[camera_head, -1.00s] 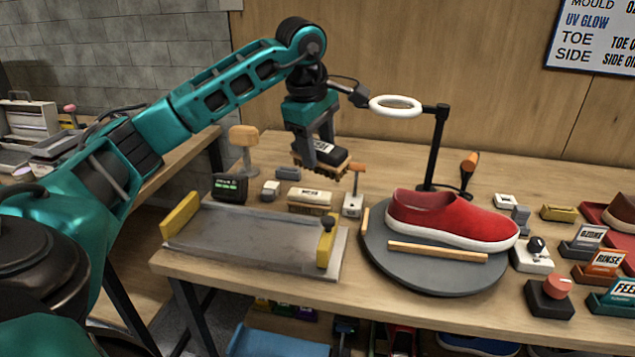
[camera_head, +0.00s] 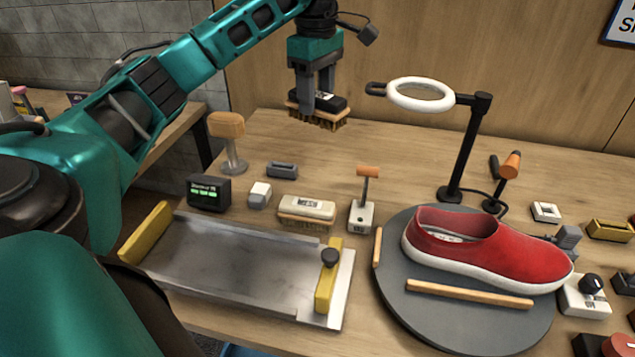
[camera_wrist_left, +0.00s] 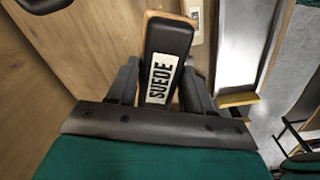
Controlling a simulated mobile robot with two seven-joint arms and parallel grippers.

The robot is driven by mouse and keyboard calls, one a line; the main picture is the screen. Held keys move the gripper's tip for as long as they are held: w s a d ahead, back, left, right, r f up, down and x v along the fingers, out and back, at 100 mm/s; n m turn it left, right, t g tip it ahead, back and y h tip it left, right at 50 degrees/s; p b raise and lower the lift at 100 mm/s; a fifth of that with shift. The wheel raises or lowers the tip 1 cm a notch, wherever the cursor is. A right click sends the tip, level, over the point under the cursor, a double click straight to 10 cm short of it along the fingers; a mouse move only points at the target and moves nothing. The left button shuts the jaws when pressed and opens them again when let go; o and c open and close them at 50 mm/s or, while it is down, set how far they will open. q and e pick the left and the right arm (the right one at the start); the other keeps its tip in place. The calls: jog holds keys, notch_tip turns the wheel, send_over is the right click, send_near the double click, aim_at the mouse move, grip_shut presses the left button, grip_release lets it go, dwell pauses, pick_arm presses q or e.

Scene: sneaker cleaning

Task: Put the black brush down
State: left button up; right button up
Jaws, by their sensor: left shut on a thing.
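My left gripper (camera_head: 316,88) is shut on the black brush (camera_head: 326,102), which has a wooden base and dark bristles pointing down. The brush is held in the air above the back of the workbench, apart from the surface. In the left wrist view the brush (camera_wrist_left: 166,48) lies between the fingers (camera_wrist_left: 158,88), and its white label reads SUEDE. My right gripper is not in view.
A cream brush (camera_head: 307,207) lies behind the metal tray (camera_head: 235,265). A small grey block (camera_head: 282,170), a wooden-topped stand (camera_head: 228,135) and a green-lit display (camera_head: 209,193) are nearby. The red shoe (camera_head: 480,245) sits on the round turntable (camera_head: 440,325), with a ring lamp (camera_head: 421,96) behind. Bare wood shows at the back.

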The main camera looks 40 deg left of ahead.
pick_arm(q)
jog(key=shift+w+a, duration=0.15)
notch_tip(320, 180, down, 20)
jog(key=shift+r+b, duration=0.1)
jog(key=shift+b, duration=0.6)
jog(key=o, duration=0.9)
jog(key=shift+o, duration=0.2)
notch_tip(320, 180, up, 12)
